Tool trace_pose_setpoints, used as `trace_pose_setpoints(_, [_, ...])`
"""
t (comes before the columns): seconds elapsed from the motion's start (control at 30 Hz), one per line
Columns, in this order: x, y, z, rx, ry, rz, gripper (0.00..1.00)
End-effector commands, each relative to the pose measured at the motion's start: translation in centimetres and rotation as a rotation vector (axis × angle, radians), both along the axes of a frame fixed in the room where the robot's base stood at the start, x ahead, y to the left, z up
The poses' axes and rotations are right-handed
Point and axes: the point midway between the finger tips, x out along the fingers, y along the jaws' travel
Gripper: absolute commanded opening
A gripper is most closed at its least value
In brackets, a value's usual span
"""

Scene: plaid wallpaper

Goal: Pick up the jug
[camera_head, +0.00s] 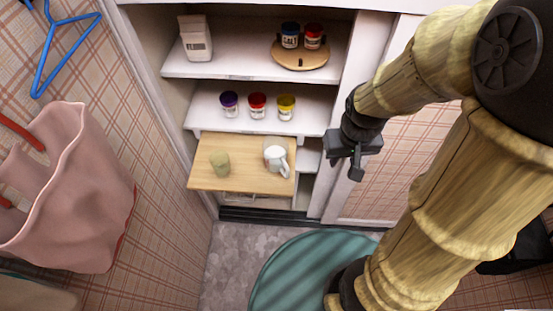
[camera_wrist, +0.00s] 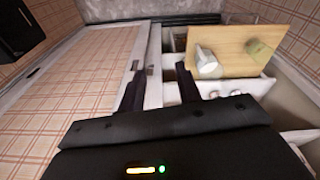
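The jug (camera_head: 276,157) is white with a greyish top and a handle on its right side. It stands upright near the right end of a pulled-out wooden board (camera_head: 240,183). In the wrist view the jug (camera_wrist: 206,62) shows beyond and right of my fingers, on the same board (camera_wrist: 228,38). My gripper (camera_head: 346,170) is to the right of the jug and apart from it, in front of the cupboard's right frame. In the wrist view its two dark fingers (camera_wrist: 160,84) are spread with nothing between them.
A greenish cup (camera_head: 220,164) stands left of the jug. Several jars, including a red jar (camera_head: 257,106), line the shelf above. A carton (camera_head: 195,38) and a round wooden tray (camera_head: 301,62) are higher up. A pink bag (camera_head: 75,190) hangs at left. A teal rug (camera_head: 290,270) lies below.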

Motion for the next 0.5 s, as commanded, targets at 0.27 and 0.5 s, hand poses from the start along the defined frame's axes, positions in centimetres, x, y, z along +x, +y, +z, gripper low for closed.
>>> trace_pose_setpoints(0.27, [0.0, 4.8, -8.9, -0.219, 0.327, 0.458, 0.34])
trace_pose_setpoints(0.5, [0.2, 8.5, -15.6, -0.536, 0.569, 0.853, 0.34])
